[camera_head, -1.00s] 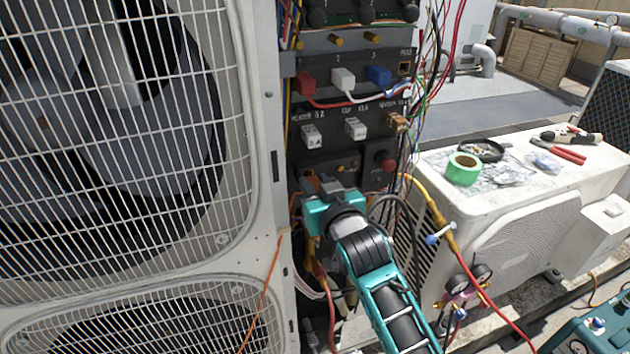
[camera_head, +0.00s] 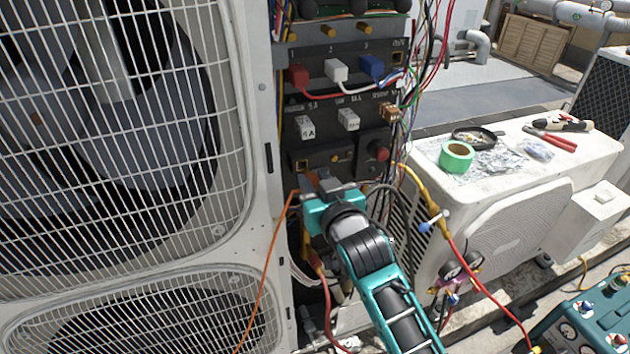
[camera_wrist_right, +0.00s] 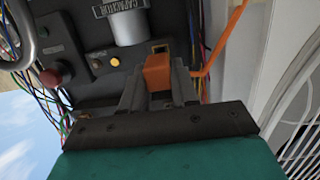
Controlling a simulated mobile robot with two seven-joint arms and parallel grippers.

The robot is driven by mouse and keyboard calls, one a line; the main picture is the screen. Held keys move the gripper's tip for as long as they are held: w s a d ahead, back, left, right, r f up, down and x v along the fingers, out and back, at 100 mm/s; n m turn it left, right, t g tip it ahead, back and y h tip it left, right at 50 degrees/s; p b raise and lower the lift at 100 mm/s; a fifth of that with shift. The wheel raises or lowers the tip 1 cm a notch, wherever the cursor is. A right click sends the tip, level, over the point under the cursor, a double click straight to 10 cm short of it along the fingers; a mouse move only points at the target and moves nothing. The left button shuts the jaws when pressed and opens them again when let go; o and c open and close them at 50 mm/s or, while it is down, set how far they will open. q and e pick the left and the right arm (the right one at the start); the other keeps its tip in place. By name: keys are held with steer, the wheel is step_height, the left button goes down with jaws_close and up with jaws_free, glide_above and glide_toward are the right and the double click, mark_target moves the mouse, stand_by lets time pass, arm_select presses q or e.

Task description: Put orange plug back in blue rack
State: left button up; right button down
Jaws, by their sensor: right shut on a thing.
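My right gripper (camera_head: 322,188) is shut on the orange plug (camera_wrist_right: 157,72), which sits between its fingers in the right wrist view. In the head view the gripper is low in front of the dark panel (camera_head: 345,102), and most of the plug is hidden. A small square socket (camera_wrist_right: 158,48) shows just beyond the plug's end in the wrist view. I cannot tell whether the plug touches the panel. An orange cable (camera_head: 270,260) hangs down to the left from the gripper. No clearly blue rack is visible. My left gripper is out of view.
Red (camera_head: 298,77), white (camera_head: 336,70) and blue (camera_head: 372,68) plugs sit in the panel's upper row. Loose wires hang at its right side. A caged fan unit (camera_head: 262,150) stands close at left. A white unit (camera_head: 510,190) carrying tape and tools stands at right.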

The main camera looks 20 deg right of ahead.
steer(key=shift+s+a+f, duration=0.1)
steer(key=shift+a, duration=0.15)
